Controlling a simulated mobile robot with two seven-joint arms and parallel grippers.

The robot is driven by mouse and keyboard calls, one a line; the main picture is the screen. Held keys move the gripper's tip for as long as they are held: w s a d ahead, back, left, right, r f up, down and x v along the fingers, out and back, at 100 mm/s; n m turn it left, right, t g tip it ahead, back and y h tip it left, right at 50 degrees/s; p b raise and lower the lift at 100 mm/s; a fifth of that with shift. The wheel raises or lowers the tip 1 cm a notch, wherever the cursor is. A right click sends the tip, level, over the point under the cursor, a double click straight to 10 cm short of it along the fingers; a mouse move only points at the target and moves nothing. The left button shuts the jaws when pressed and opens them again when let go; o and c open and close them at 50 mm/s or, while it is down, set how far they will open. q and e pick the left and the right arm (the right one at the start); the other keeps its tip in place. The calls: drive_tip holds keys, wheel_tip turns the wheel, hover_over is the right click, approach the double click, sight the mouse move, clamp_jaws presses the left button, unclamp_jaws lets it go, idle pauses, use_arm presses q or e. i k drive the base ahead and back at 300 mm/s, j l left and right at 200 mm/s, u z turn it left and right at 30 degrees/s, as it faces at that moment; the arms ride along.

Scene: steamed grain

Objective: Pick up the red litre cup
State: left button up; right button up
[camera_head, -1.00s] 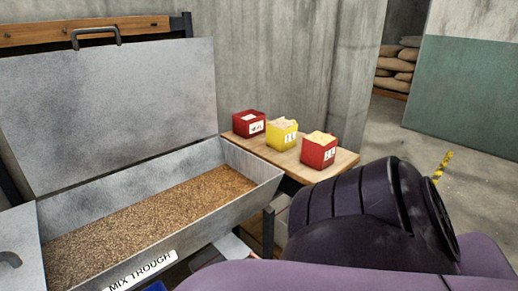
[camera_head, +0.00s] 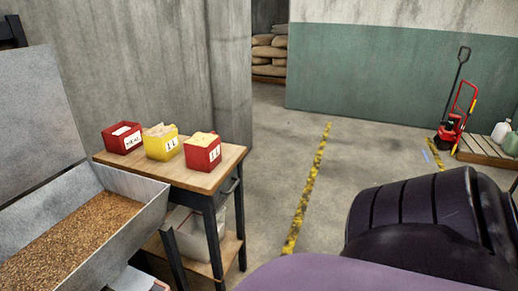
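A red cup (camera_head: 203,152) with a white label, which seems to carry a litre mark, stands upright on the right of a small wooden-topped table (camera_head: 195,180). It is filled with pale stuff. A yellow cup (camera_head: 160,143) with a similar label stands just left of it. A red box (camera_head: 122,138) with a different label, hard to read, stands at the left of the row. Neither gripper shows. Only a dark and purple part of my own arm fills the lower right, well away from the cups.
A metal trough (camera_head: 150,205) of brown grain adjoins the table at left. A grey bin (camera_head: 192,235) is on the table's lower shelf. Open floor with a yellow stripe (camera_head: 308,190) lies right. A red hand truck (camera_head: 452,130) and a pallet (camera_head: 485,150) stand far right.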

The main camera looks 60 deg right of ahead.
sight(202, 151)
drive_tip(key=z, duration=1.55)
drive_tip(key=i+l+u, duration=0.1)
drive_tip(key=u, duration=0.6)
drive_tip(key=i+l+u, duration=0.15)
drive_tip(key=l+u, duration=0.2)
drive_tip(key=i+l+u, duration=0.15)
drive_tip(key=l+u, duration=0.15)
drive_tip(key=l, duration=0.1)
